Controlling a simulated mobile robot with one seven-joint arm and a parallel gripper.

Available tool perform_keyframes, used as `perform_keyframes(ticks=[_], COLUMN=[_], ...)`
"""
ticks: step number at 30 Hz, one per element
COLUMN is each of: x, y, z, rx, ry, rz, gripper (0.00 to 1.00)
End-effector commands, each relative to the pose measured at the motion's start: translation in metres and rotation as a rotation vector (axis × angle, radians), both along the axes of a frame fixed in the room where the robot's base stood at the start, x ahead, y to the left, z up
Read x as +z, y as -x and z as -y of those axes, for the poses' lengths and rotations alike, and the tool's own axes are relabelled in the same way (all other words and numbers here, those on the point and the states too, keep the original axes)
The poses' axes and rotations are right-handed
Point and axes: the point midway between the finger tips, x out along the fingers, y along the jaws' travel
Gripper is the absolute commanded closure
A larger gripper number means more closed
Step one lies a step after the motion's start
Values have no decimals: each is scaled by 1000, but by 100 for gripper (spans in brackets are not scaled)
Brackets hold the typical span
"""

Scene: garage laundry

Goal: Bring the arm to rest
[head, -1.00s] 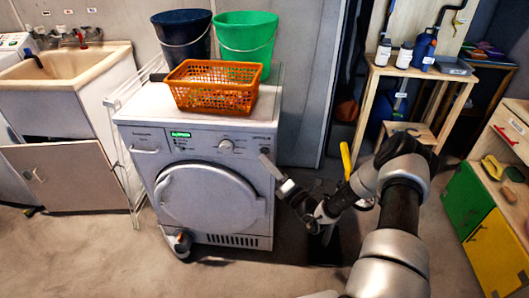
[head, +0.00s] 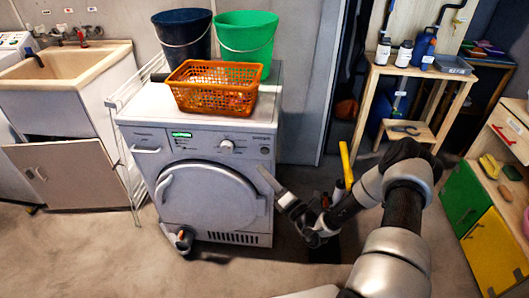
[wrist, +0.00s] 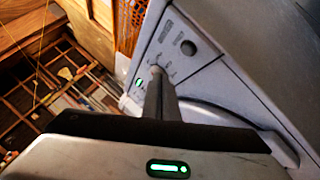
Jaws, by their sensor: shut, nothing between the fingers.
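My gripper (head: 268,182) is in front of the right side of the washing machine (head: 207,190), near its round door, with no object in it. In the wrist view my gripper's fingers (wrist: 158,78) are together and point toward the machine's control panel (wrist: 185,48). My arm comes in from the lower right of the head view and bends back toward the machine. The head view does not show clearly whether the gripper touches the machine.
An orange basket (head: 212,88), a dark blue bucket (head: 184,36) and a green bucket (head: 245,38) stand on the machine. A yellow-handled tool (head: 345,162) stands behind my arm. A wooden table (head: 425,75) is at the back right.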

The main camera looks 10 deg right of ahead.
Motion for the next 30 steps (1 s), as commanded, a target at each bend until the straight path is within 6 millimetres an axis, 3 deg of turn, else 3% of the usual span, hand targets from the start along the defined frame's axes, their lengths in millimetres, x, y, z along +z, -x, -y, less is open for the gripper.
perform_keyframes(ticks=[17, 20, 23, 27, 30], x=[7, 30, 68, 118, 144], y=[0, 2, 14, 52, 86], z=[-4, -21, -53, -101, -126], rx=[22, 106, 263, 526, 703], ry=[21, 102, 257, 536, 737], rz=[14, 62, 157, 329, 458], gripper=[100, 100, 100, 100, 100])
